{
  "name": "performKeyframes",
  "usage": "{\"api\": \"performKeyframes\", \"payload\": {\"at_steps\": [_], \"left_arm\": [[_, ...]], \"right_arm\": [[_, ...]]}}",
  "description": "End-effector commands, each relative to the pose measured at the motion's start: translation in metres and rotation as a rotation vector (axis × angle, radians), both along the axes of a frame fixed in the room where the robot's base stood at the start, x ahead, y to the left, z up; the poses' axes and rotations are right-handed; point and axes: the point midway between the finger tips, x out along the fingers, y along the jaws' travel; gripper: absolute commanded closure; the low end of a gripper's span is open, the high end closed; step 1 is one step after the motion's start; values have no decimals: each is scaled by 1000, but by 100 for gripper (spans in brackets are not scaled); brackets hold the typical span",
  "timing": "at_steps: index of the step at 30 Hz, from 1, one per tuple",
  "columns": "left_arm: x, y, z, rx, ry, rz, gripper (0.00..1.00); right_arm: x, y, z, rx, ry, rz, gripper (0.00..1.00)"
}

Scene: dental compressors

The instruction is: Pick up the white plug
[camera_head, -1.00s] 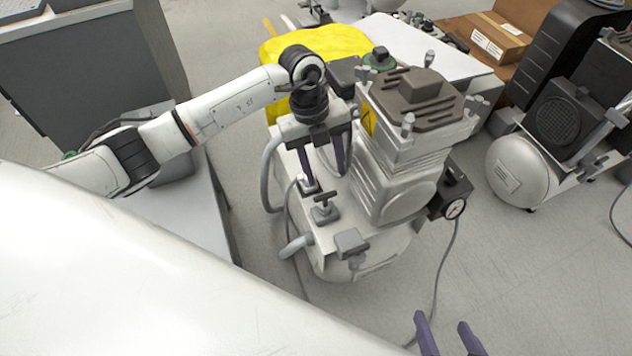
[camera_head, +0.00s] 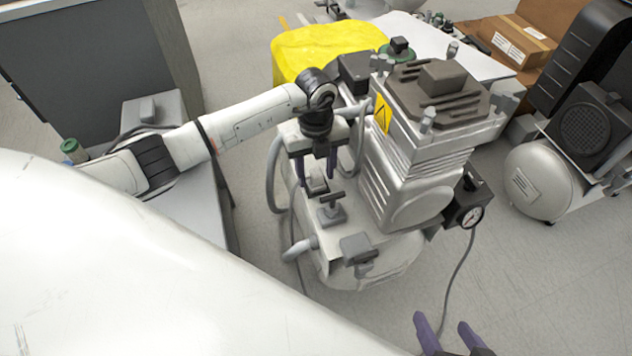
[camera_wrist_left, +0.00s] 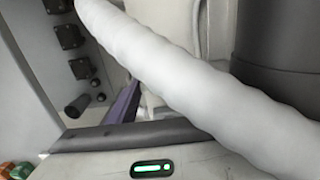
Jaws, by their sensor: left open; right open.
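I cannot make out a white plug for certain in either view. My left gripper (camera_head: 317,172) is open, fingers pointing down over the top of the pale compressor tank (camera_head: 375,275). Its fingertips are near a small grey fitting (camera_head: 316,182), behind a T-handled valve (camera_head: 332,207); contact is unclear. In the left wrist view, a purple finger (camera_wrist_left: 122,108) shows partly, and a thick pale hose (camera_wrist_left: 165,70) crosses in front, hiding much of the space. My right gripper (camera_head: 448,332) is open and empty at the bottom edge, right of the tank.
The ribbed compressor head (camera_head: 430,140) stands close right of my left gripper. A grey hose (camera_head: 272,175) loops at its left. A yellow bag (camera_head: 325,50) lies behind.

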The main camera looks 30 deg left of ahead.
Motion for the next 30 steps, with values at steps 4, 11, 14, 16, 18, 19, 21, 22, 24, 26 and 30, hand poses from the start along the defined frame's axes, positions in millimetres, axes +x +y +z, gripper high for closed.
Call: {"api": "performKeyframes", "payload": {"at_steps": [4, 11, 14, 16, 18, 19, 21, 22, 24, 26, 30], "left_arm": [[0, 0, -3, 0, 0, 0, 55], [0, 0, -2, 0, 0, 0, 73], [0, 0, -2, 0, 0, -1, 90], [0, 0, -2, 0, 0, -1, 100], [0, 0, -2, -1, -1, -1, 100], [0, 0, -2, -1, -1, -1, 100], [0, 0, -2, -1, -1, -1, 100], [0, 0, -1, -1, -1, -1, 100], [1, 0, 3, -1, -2, -1, 100], [1, 0, 10, -1, -4, -1, 100], [2, 0, 37, 0, -5, -1, 100]], "right_arm": [[0, 1, 0, -1, 4, 4, 39], [0, 1, 0, -1, 4, 4, 39], [0, 1, 0, -1, 4, 4, 39], [0, 0, 0, -1, 4, 4, 39], [0, 0, 0, -1, 3, 4, 39], [0, 0, 0, -1, 4, 4, 39], [0, 0, 0, -1, 3, 4, 39], [0, 0, 0, -1, 3, 4, 39], [0, 0, 2, -1, 1, 2, 39], [2, 0, 6, 0, -7, -2, 39], [-5, -5, 9, 6, -22, -31, 39]]}}
